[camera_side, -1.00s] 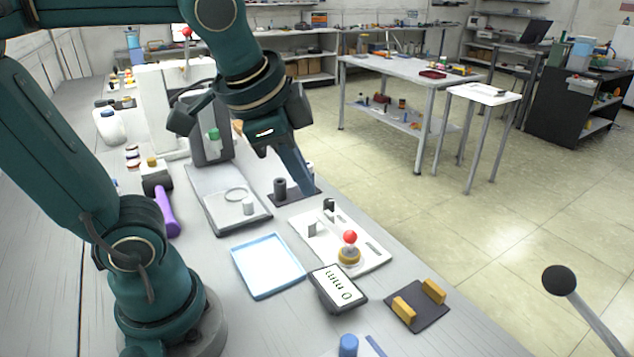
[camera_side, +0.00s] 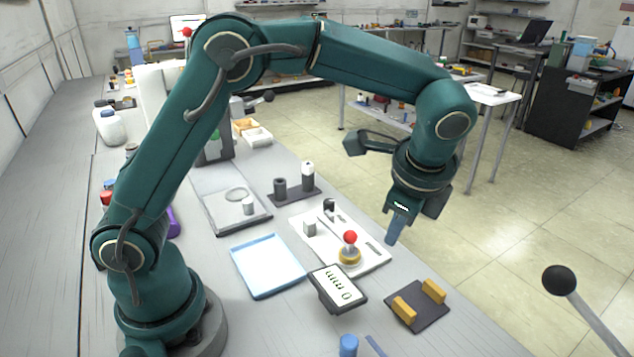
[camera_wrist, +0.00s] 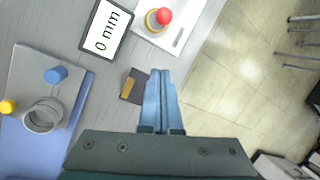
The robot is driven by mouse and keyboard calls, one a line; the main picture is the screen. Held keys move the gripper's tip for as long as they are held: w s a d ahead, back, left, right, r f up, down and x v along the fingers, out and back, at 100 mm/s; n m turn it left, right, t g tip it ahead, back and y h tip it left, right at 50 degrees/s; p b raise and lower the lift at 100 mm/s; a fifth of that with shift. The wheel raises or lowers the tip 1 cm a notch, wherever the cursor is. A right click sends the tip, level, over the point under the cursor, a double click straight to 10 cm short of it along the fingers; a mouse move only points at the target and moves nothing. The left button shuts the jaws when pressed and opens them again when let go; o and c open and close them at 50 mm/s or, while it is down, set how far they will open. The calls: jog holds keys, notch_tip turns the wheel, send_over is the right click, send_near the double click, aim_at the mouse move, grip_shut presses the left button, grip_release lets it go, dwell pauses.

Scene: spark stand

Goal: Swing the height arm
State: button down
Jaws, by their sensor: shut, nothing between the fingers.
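A lever with a black ball knob (camera_side: 559,280) on a grey rod rises at the lower right of the side view; its foot is out of frame. It may be the height arm, but I cannot tell for sure. A small display (camera_side: 338,288) lies tilted on the bench; in the wrist view its screen (camera_wrist: 105,28) reads "0 mm". My gripper (camera_side: 392,240) is shut and empty, pointing down near the bench's right edge, to the left of the black knob. In the wrist view its blue fingers (camera_wrist: 160,75) are together, beside a dark pad.
A red ball on a brass base (camera_side: 349,246) stands on a white plate. The dark pad (camera_side: 418,308) carries two yellow blocks. A light blue tray (camera_side: 267,264) lies to the left. The wrist view shows a plate with a blue knob (camera_wrist: 56,74) and a grey ring (camera_wrist: 42,116).

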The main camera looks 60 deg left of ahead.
jog(key=x, duration=0.9)
jog(key=shift+s+a+r, duration=0.65)
jog(key=shift+a+r, duration=0.25)
jog(key=shift+a, duration=0.05)
jog(key=shift+s+a+r, duration=0.3)
jog(key=shift+s+a, duration=0.05)
jog(key=shift+a, duration=0.1)
jog(key=shift+a+r+h, duration=0.15)
jog(key=shift+r+h, duration=0.3)
jog(key=shift+h, duration=0.05)
jog(key=shift+r, duration=0.1)
